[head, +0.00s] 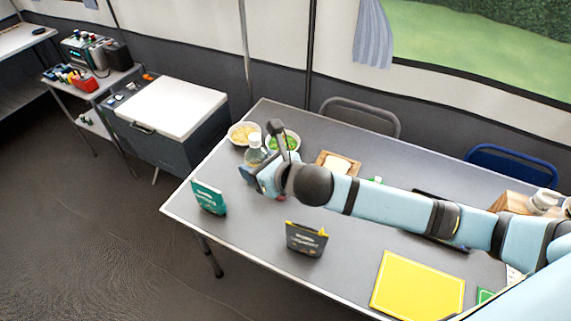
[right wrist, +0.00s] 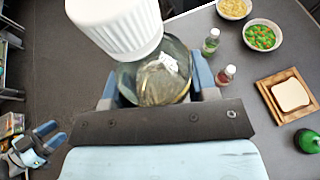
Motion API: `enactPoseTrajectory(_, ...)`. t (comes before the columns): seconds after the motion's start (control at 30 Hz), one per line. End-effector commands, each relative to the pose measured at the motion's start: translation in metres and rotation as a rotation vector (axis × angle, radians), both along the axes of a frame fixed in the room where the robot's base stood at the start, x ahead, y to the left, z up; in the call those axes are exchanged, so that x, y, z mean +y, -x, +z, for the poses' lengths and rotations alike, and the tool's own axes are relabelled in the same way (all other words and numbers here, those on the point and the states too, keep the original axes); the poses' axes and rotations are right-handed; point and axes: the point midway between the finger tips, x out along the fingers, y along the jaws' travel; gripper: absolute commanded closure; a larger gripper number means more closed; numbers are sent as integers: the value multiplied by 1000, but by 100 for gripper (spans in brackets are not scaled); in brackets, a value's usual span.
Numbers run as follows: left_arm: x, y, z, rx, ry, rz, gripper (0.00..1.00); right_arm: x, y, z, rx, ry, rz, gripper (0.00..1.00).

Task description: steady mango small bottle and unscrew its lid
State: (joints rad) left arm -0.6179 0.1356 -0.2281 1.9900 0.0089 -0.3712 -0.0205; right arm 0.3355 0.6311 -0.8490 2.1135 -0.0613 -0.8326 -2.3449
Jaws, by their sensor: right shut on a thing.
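A clear bottle with a ribbed white lid (right wrist: 118,22) is between the fingers of my right gripper (right wrist: 158,88). Its body is see-through with something yellowish inside, and I take it for the mango small bottle, though no label can be read. The lid is on it. The bottle also shows in the head view (head: 256,143), partly hidden by my right gripper (head: 264,176), near the table's far left corner. My left gripper (right wrist: 50,136) shows only in the right wrist view, at lower left, away from the bottle, with its fingers apart and empty.
On the table (head: 350,268), a pasta bowl (head: 241,131) and a bowl of greens (head: 293,141) stand behind. Two small bottles (right wrist: 211,41) (right wrist: 226,75) stand near them. Bread lies on a wooden board (right wrist: 270,89). A teal packet (head: 209,197), dark packet (head: 306,239) and yellow board (head: 418,287) lie in front.

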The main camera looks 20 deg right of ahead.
Motion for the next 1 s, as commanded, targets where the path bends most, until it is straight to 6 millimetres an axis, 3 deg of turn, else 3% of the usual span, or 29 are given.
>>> enactPoseTrajectory(0.3,1,0,0,-1,0,1,50,52,-24,5,-2,0,203,90)
enactPoseTrajectory(0.43,1,0,0,-1,-1,2,50,64,-28,5,-2,0,247,90)
enactPoseTrajectory(0.47,1,0,0,-1,-1,2,50,65,-28,5,-1,0,253,100)
enactPoseTrajectory(0.63,1,0,0,-1,-1,2,50,69,-30,5,0,-1,270,100)
enactPoseTrajectory(0.83,1,0,-14,0,1,2,50,56,-35,-9,4,-6,231,100)
enactPoseTrajectory(1.0,0,-1,-51,9,10,5,50,4,-51,-48,11,-21,82,100)
